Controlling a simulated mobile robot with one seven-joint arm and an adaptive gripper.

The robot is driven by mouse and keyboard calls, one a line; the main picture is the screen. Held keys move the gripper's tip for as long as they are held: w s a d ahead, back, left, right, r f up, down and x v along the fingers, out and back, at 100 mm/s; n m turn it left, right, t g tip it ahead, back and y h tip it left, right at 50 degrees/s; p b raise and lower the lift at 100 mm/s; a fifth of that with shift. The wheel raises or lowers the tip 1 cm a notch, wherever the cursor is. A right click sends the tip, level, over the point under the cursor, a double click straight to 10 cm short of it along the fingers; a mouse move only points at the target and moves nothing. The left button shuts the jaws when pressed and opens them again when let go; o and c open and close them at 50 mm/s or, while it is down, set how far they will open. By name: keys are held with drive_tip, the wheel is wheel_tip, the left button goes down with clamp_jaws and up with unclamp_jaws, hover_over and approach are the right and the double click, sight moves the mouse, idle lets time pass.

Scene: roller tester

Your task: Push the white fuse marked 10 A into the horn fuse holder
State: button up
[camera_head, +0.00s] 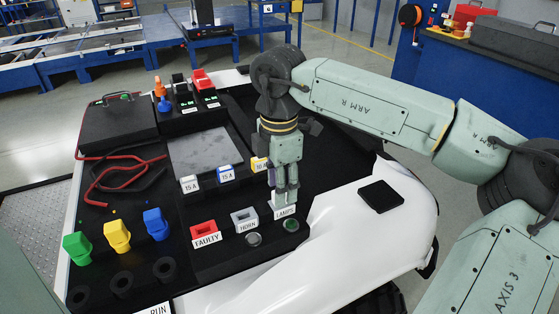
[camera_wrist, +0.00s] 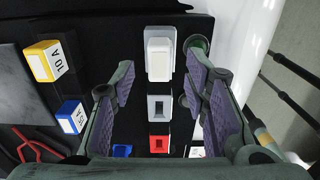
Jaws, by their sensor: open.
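The grey horn fuse holder (camera_head: 244,217) stands in the front row with a dark empty slot; it also shows in the wrist view (camera_wrist: 159,108). A white fuse (camera_wrist: 159,57) stands in the lamps holder (camera_head: 284,211), beside the horn holder; its marking is not visible. My gripper (camera_head: 281,200) points down at the lamps holder. In the wrist view its purple-padded fingers are open, with gaps on both sides of the white fuse. Another white fuse (camera_head: 190,184), labelled 15 A, stands in the row behind.
A blue 15 A fuse (camera_head: 226,173) and a yellow 10 A fuse (camera_head: 259,163) stand behind. The red faulty holder (camera_head: 203,229) is left of the horn holder. Green (camera_head: 76,247), yellow (camera_head: 117,235) and blue (camera_head: 156,223) plugs stand farther left. A black square pad (camera_head: 380,196) lies right.

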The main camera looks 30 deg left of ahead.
drive_tip(key=shift+f, duration=1.3)
drive_tip(key=shift+c, duration=0.2)
clamp_jaws()
drive_tip(key=c, duration=0.6)
unclamp_jaws()
clamp_jaws()
drive_tip(key=shift+r, duration=0.65)
